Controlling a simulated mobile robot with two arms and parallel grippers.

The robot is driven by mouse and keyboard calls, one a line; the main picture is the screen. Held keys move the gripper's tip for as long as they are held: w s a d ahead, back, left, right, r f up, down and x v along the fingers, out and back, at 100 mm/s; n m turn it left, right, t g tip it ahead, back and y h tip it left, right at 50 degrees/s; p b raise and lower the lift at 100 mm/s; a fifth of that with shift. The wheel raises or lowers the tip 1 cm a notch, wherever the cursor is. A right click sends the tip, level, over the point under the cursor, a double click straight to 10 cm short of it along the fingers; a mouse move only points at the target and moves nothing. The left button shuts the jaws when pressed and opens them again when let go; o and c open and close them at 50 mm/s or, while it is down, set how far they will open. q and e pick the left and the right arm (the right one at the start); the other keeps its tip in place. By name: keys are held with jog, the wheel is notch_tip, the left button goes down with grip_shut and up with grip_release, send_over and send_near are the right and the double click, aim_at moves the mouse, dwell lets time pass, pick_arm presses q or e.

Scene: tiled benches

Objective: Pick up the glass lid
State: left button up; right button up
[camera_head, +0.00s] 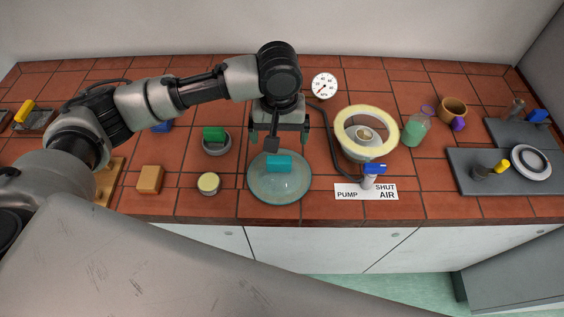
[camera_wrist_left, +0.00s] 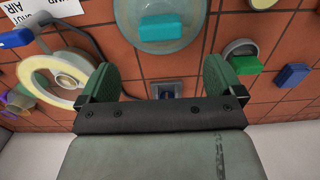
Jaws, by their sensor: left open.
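The glass lid (camera_head: 281,190) is a clear, pale, domed disc with a teal block-shaped handle (camera_head: 279,163) on top. It lies on the tiled bench near the front edge, at the middle of the head view. In the left wrist view the glass lid (camera_wrist_left: 187,38) is at the top, partly cut off, with its teal handle (camera_wrist_left: 166,27) in sight. My left gripper (camera_head: 276,136) is open and empty, just behind the handle in the head view. In the left wrist view its two green finger pads (camera_wrist_left: 160,82) stand apart with nothing between them. My right gripper is not in view.
A round jar with a green block (camera_head: 214,135) and a small pot (camera_head: 209,184) stand left of the lid. A pale ring-topped vessel (camera_head: 366,133), a blue-handled valve (camera_head: 374,169) and a PUMP/SHUT/AIR label (camera_head: 352,192) are to its right. A gauge (camera_head: 324,85) is behind.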

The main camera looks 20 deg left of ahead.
aim_at(279, 158)
pick_arm(q)
jog(key=f, duration=0.3)
jog(key=shift+s+f, duration=0.3)
jog(key=shift+s, duration=0.1)
jog(key=shift+w+f+p, duration=0.2)
jog(key=shift+f+p, duration=0.25)
jog(key=shift+f, duration=0.15)
notch_tip(279, 158, down, 4)
jog(key=shift+s+r+p, duration=0.1)
jog(key=shift+r+p, duration=0.1)
jog(key=shift+p, duration=0.4)
jog(key=shift+f, duration=0.5)
jog(key=c, duration=1.5)
jog(key=shift+r, duration=0.1)
jog(key=shift+c, duration=0.2)
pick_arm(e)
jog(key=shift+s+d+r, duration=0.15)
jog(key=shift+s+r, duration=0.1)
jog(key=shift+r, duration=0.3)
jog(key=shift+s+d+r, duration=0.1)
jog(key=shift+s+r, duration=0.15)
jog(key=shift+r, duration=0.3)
